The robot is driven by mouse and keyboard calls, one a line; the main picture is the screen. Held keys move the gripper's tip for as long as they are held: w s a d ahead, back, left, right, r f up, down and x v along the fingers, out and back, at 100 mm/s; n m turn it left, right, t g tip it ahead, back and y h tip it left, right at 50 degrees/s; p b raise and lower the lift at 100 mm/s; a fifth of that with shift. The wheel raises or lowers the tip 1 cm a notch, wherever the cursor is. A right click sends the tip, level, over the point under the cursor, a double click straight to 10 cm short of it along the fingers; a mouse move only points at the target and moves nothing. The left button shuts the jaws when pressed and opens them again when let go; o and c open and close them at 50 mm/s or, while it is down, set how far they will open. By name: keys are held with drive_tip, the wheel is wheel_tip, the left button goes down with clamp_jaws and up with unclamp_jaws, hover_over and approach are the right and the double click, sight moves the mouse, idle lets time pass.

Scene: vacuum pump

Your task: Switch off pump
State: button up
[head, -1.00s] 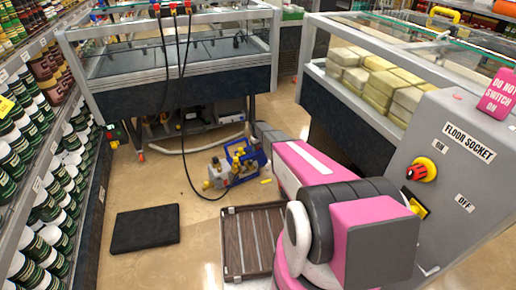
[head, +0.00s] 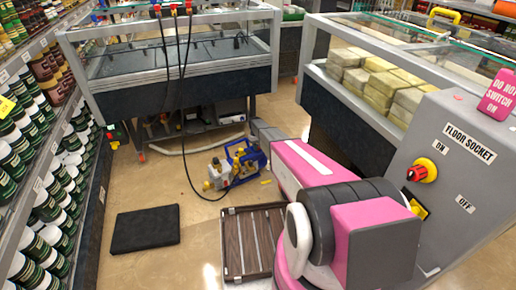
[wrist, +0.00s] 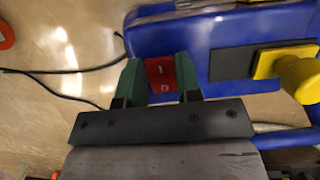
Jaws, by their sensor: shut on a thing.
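The blue vacuum pump (head: 246,155) with a pale body and yellow fittings stands on the floor in the head view. Its blue housing (wrist: 215,32) fills the top of the wrist view. A red rocker switch (wrist: 161,72) with white marks is set in the housing. My gripper (wrist: 159,80) has its green fingers on either side of the switch and is shut on it. I cannot tell which side of the switch is pressed in. In the head view my gripper is hidden behind my arm.
A dark hose (head: 188,100) runs from the pump up to the display case (head: 180,85). A black mat (head: 146,228) and a slatted wooden tray (head: 250,240) lie on the floor. The grey floor socket box (head: 455,185) stands at the right. Shelves line the left.

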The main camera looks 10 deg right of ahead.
drive_tip(key=o, duration=0.9)
drive_tip(key=v, duration=1.1)
drive_tip(key=shift+s, duration=0.15)
drive_tip(key=s+r+m+t, duration=0.1)
drive_tip(key=s+r, duration=0.7)
drive_tip(key=s, duration=0.8)
drive_tip(key=s+r+m+t, duration=0.1)
drive_tip(key=s+r, duration=0.6)
drive_tip(key=s, duration=0.9)
drive_tip(key=s+d+r+m+y, duration=0.1)
drive_tip(key=s+r, duration=0.7)
drive_tip(key=s, duration=0.8)
drive_tip(key=shift+s+r+m+t, duration=0.25)
drive_tip(key=shift+r+m+t, duration=0.15)
drive_tip(key=shift+m, duration=0.3)
